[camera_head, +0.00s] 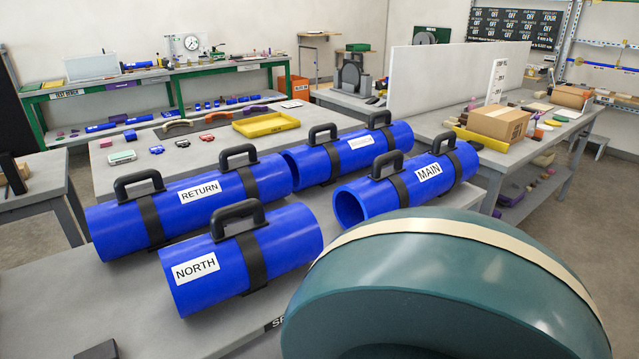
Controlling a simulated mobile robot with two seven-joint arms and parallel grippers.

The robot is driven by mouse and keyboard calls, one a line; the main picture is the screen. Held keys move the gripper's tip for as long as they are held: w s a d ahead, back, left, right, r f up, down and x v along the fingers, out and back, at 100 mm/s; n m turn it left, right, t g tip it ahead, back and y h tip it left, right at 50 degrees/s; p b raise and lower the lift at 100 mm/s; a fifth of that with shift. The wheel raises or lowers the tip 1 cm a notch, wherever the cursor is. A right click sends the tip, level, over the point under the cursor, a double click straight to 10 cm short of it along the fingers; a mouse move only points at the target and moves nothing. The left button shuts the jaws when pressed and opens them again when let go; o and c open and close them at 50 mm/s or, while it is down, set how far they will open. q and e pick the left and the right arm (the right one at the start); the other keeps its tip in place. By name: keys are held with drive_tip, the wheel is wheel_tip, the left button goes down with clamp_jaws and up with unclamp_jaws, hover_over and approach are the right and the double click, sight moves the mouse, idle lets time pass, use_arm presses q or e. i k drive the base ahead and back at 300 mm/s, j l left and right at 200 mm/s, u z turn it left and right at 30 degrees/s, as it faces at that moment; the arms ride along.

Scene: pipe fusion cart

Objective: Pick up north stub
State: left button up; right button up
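The north stub is a short, thick blue pipe (287,233) with a white NORTH label, one black band and a black arched handle (237,212) on top. It lies on its side on the grey table at the front left of the head view, its handle free. Neither of my grippers shows in this view, so I cannot see whether they are open or shut.
A RETURN pipe (268,180) with two handles lies just behind the north stub. A MAIN pipe (350,208) and another blue pipe (399,134) lie further back. A large teal rounded body with a cream band (440,290) fills the front right. The grey tabletop (60,290) is mostly clear at left.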

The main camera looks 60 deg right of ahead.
sight(205, 270)
drive_tip(key=z, duration=1.6)
